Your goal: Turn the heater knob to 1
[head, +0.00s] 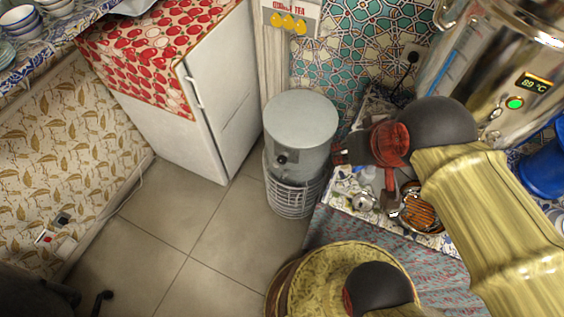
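The heater (300,122) is a grey cylinder with a wire cage around its lower part, standing on the tiled floor at the picture's centre. A small dark knob (282,159) sits on its grey side, facing me; its marks are too small to read. My gripper (340,153) is dark, at the end of my arm with its red and black wrist. It appears at the heater's right edge, to the right of the knob and apart from it in the picture. Its fingers are small and dark, so their opening is unclear. I see nothing held in it.
A steel samovar (500,60) with a lit display is at the right. A white fridge (222,85) stands left. Floor left of the heater is clear.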

